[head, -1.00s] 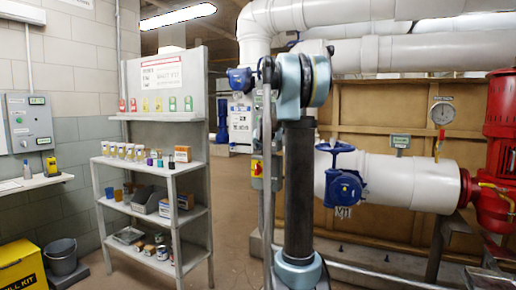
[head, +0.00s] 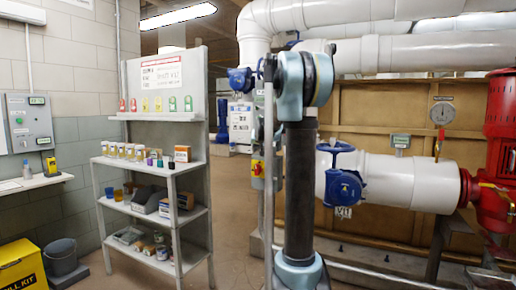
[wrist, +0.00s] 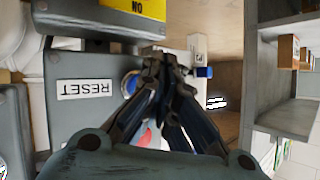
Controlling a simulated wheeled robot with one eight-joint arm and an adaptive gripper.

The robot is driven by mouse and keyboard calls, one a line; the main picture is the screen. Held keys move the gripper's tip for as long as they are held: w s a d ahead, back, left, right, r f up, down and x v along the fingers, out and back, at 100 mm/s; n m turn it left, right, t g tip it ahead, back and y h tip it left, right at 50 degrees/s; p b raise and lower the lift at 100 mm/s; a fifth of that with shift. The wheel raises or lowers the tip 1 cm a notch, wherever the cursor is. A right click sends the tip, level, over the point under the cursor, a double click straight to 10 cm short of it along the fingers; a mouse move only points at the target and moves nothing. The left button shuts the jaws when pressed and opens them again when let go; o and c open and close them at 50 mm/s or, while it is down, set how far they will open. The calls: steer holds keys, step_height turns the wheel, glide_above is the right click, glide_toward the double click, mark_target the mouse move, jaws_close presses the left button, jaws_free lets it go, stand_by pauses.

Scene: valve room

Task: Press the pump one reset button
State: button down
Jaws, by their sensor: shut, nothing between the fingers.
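In the wrist view a grey control box (wrist: 72,125) bears a white RESET label (wrist: 85,88), which reads upside down. A blue round button (wrist: 130,82) shows beside the label, partly covered by my gripper (wrist: 158,62). A red part (wrist: 147,133) on the box shows partly behind the fingers. My gripper is shut and empty, its fingertips in front of the box near the blue button. I cannot tell whether they touch it. No pump number is readable. In the head view my gripper is hidden.
In the head view a grey box with a red and yellow switch (head: 257,168) stands partly behind my arm. A shelf unit (head: 190,225) is to the left. A white pipe with a blue valve (head: 343,187) and a red pump (head: 497,150) are to the right.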

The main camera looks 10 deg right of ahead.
steer(key=s+a, duration=0.1)
steer(key=s, duration=0.1)
steer(key=s+a, duration=0.2)
stand_by(0.4)
stand_by(0.5)
steer(key=s+f+n+g, duration=0.1)
steer(key=s+f+g, duration=0.2)
steer(key=s+f, duration=0.6)
steer(key=s+f+g, duration=0.3)
steer(key=s+f, duration=0.7)
steer(key=s, duration=1.7)
steer(key=s+f+n+g, duration=0.1)
steer(key=s+f+g, duration=0.3)
steer(key=s+f, duration=0.6)
steer(key=s, duration=0.8)
steer(key=shift+s+d+n, duration=0.2)
steer(key=shift+d+n, duration=0.1)
steer(key=shift+d, duration=0.05)
steer(key=shift+f, duration=0.1)
